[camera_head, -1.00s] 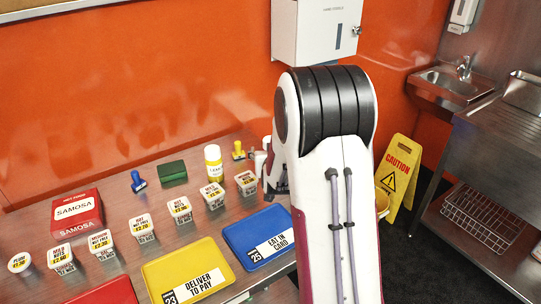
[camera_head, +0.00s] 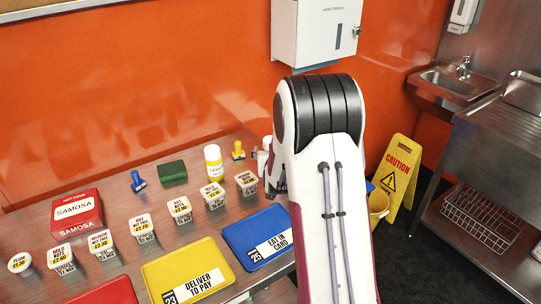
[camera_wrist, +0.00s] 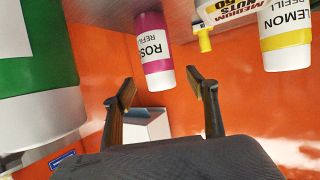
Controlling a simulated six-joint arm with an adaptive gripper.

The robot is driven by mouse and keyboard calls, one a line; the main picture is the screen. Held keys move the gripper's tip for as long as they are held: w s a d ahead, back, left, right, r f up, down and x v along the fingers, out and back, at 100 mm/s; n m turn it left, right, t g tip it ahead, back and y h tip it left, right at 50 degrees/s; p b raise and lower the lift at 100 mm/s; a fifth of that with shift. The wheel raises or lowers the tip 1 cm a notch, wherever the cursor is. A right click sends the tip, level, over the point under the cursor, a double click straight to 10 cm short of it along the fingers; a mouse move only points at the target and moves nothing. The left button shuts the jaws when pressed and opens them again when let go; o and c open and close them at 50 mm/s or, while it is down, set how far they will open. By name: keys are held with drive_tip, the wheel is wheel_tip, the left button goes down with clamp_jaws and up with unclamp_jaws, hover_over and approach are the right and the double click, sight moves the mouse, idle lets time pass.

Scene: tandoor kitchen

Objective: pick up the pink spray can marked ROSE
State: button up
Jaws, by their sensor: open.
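The pink spray can marked ROSE (camera_wrist: 155,50) shows in the wrist view, upside down in the picture, with a pink band and a white end. My gripper (camera_wrist: 161,84) is open, with one dark fingertip on each side of the can's white end in the picture. The can is not visibly clamped, and I cannot tell the depth between it and the fingers.
A lemon refill bottle (camera_wrist: 286,28), a tub (camera_wrist: 228,14) and a yellow-handled stamp (camera_wrist: 203,38) are right of the can in the wrist view. A large green-and-white container (camera_wrist: 35,75) fills the left. The towel dispenser (camera_head: 315,32) hangs on the orange wall behind.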

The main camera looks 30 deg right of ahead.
drive_tip(key=shift+w+d+f, duration=0.1)
drive_tip(key=shift+w, duration=0.1)
idle(0.3)
drive_tip(key=shift+w+d+f, duration=0.35)
drive_tip(key=shift+w+f, duration=0.15)
drive_tip(key=shift+w, duration=0.05)
drive_tip(key=shift+w+d+f, duration=0.3)
drive_tip(key=shift+w+f, duration=0.2)
drive_tip(key=shift+x, duration=1.1)
drive_tip(key=shift+r, duration=0.1)
drive_tip(key=c, duration=1.5)
drive_tip(key=shift+r, duration=5)
